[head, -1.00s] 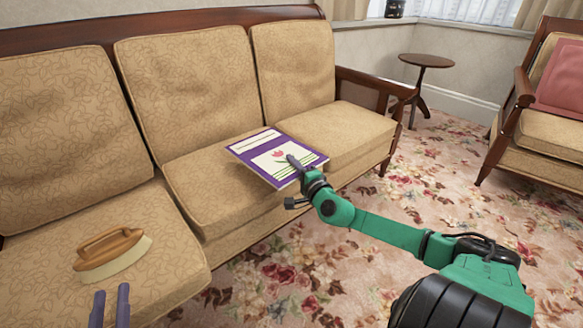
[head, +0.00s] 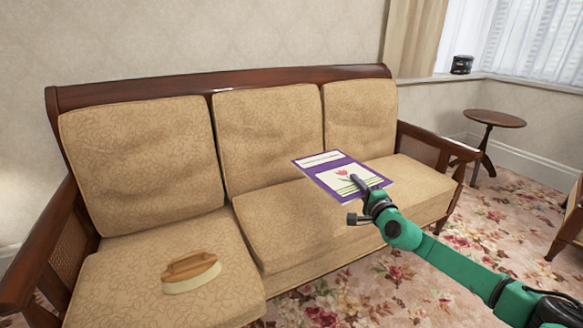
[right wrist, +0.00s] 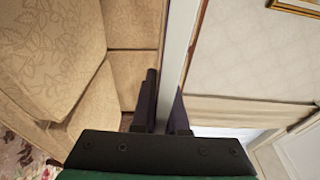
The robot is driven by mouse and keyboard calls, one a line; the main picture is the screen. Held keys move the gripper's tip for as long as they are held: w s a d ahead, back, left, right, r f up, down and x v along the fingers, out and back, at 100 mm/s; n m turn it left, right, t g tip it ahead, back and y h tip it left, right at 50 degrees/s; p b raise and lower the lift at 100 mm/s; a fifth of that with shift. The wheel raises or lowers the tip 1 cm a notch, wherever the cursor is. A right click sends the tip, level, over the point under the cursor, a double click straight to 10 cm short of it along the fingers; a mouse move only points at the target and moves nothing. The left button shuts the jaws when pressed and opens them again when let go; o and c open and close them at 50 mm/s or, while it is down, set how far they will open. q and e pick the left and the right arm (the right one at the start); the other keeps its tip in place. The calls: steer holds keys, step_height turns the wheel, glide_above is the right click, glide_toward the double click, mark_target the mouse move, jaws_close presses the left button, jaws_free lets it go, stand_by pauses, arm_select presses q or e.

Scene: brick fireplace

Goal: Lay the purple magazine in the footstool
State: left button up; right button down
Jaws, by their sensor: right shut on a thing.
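The purple magazine (head: 322,164), with a white panel and a pink tulip on its cover, is held up in front of the sofa's right half in the head view. My right gripper (head: 360,185) is shut on its near right edge. In the right wrist view, the magazine shows edge-on as a pale strip (right wrist: 179,60) between the dark fingers. No footstool shows in either view. My left gripper is out of view.
A beige three-seat sofa (head: 285,237) with a wooden frame fills the middle. A brush with a wooden handle (head: 191,271) lies on its left seat. A round side table (head: 494,118) stands at the right. Flowered carpet (head: 440,270) lies in front.

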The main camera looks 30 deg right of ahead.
steer(key=s+a+f+n+y, duration=0.1)
steer(key=s+a+f, duration=0.2)
steer(key=a+f, duration=0.4)
steer(key=s+a+f+n+y, duration=0.1)
steer(key=s+a+f+y, duration=0.1)
steer(key=s+a+f, duration=0.45)
steer(key=s+a, duration=0.5)
steer(key=a, duration=0.3)
steer(key=s+a+f, duration=0.1)
steer(key=s+a, duration=0.4)
steer(key=a, duration=0.3)
arm_select(q)
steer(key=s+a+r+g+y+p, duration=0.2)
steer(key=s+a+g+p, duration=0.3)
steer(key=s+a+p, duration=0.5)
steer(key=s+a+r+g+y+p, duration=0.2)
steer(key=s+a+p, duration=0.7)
steer(key=p, duration=1.8)
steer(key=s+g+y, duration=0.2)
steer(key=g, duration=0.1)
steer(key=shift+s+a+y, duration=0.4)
arm_select(e)
step_height(320, 180, up, 34)
steer(key=shift+s+a+r+n+y, duration=0.2)
steer(key=shift+a+n+y, duration=0.1)
steer(key=shift+a+y, duration=0.1)
